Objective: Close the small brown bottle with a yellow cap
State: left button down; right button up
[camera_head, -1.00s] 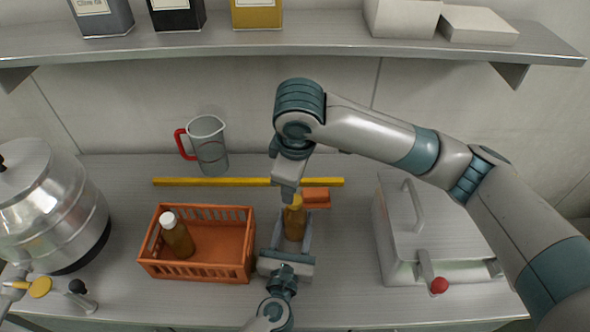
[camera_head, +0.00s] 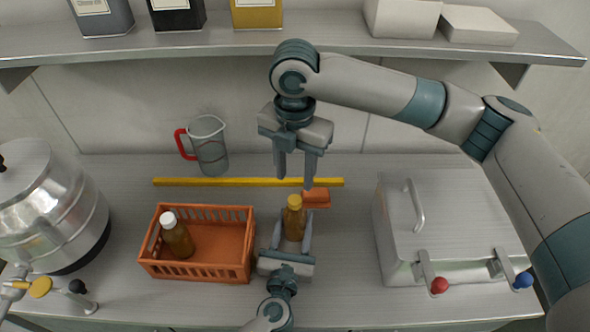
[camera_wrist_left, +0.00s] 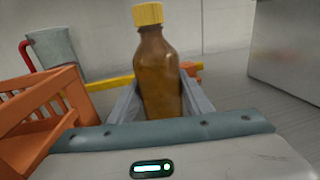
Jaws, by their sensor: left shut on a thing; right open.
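The small brown bottle (camera_head: 294,220) stands upright on the bench with the yellow cap (camera_head: 295,202) on its neck. In the left wrist view the bottle (camera_wrist_left: 158,75) is upright and the cap (camera_wrist_left: 148,14) sits on its top. Whether the cap is tight I cannot tell. My left gripper (camera_head: 292,235) is shut on the bottle's body, one finger on each side. My right gripper (camera_head: 296,182) is open and empty, fingers pointing down, above and apart from the cap.
An orange crate (camera_head: 205,272) holding a white-capped bottle (camera_head: 178,238) stands left of my left gripper. A metal box (camera_head: 455,215) stands right, a steel vessel (camera_head: 45,205) left.

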aim_at(295, 199)
jog(key=shift+r+n, duration=0.15)
jog(key=shift+n, duration=0.45)
jog(key=shift+f, duration=4.05)
